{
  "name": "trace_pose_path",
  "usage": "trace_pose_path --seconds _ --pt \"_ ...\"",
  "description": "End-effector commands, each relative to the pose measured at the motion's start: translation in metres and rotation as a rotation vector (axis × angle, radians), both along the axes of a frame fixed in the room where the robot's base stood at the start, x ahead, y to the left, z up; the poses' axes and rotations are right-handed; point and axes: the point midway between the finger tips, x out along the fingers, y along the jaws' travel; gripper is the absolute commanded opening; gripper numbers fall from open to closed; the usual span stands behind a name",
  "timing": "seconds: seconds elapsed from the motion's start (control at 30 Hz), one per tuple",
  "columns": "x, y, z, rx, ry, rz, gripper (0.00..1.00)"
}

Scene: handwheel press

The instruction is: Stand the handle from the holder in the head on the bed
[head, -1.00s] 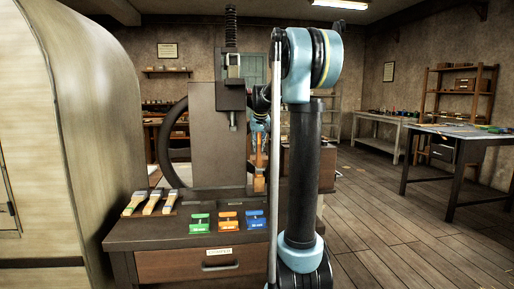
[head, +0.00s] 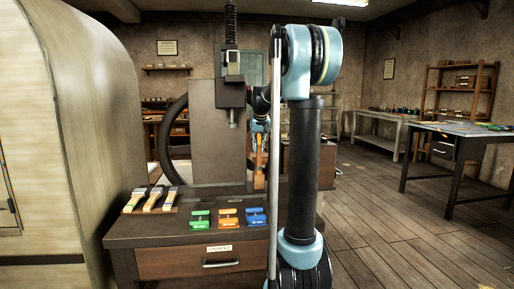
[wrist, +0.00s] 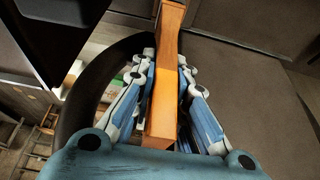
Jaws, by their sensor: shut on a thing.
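The handle, a long orange-brown wooden piece (head: 259,156), stands about upright beside the press in the head view. In the wrist view it runs up the middle (wrist: 162,85), between the fingers. My gripper (wrist: 160,82) is shut on it; in the head view the gripper is small and partly hidden (head: 260,125) behind my arm. The handle's lower end is at a small brown block, the head (head: 258,182), on the dark press bed (head: 215,190). I cannot tell whether the handle is inside the head or only over it. I cannot make out the holder.
The press column (head: 213,135), dark handwheel (head: 168,145) and ram (head: 231,95) stand close left of the handle. Green (head: 200,219), orange (head: 228,217) and blue (head: 256,216) pieces lie on the front bench. Several pale-handled tools (head: 153,199) lie left. Floor at right is clear.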

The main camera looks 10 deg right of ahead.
Motion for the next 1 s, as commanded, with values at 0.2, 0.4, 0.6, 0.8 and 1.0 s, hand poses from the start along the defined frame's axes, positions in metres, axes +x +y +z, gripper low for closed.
trace_pose_path --seconds 0.2,0.4,0.6,0.8,1.0 --pt "0.0 0.0 -0.001 0.0 0.0 0.0 0.38" --pt "0.0 0.0 -0.001 0.0 0.0 0.0 0.38" --pt "-0.001 0.0 0.002 0.0 0.0 0.0 0.38" --pt "-0.012 0.0 0.026 0.0 0.0 0.0 0.38" --pt "-0.026 0.0 0.062 0.0 0.001 0.0 0.38"
